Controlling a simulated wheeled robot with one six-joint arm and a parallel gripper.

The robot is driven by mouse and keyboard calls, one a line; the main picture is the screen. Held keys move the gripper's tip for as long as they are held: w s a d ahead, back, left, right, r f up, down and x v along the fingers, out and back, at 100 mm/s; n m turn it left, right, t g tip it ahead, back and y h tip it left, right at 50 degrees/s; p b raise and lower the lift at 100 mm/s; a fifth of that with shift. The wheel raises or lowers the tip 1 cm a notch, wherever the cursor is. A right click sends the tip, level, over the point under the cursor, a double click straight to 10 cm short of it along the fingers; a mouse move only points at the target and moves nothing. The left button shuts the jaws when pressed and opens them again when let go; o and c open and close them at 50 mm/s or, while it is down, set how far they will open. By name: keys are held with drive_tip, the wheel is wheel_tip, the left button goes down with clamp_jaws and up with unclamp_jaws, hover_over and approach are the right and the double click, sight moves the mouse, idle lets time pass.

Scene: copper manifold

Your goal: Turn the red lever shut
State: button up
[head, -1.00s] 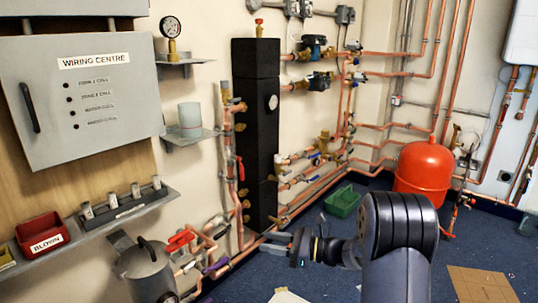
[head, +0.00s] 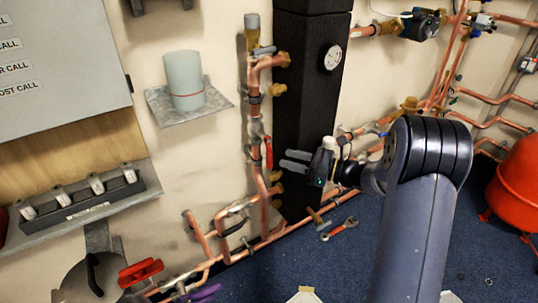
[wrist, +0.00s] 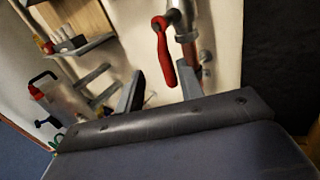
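The red lever (head: 268,152) hangs down along a vertical copper pipe, just left of the black column. In the wrist view the red lever (wrist: 163,50) shows large, hanging beside its metal valve. My gripper (head: 294,160) is in front of the black column, its two fingers pointing left at the lever, with a small gap between the tips and the lever. In the wrist view my gripper (wrist: 160,90) is open and empty, and the lever's lower end appears between the fingers. Whether it is between them in depth I cannot tell.
The black column (head: 300,100) stands close behind my gripper. A shelf with a pale cup (head: 184,78) is at the upper left. Another red handle (head: 140,272) is low on the left, near a grey canister (head: 75,280). A wrench (head: 338,229) lies on the blue floor.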

sight(269, 152)
drive_tip(key=x, duration=0.4)
drive_tip(key=b+x, duration=0.1)
drive_tip(key=x, duration=0.2)
drive_tip(key=shift+w, duration=0.35)
drive_tip(key=shift+c, duration=0.5)
clamp_jaws()
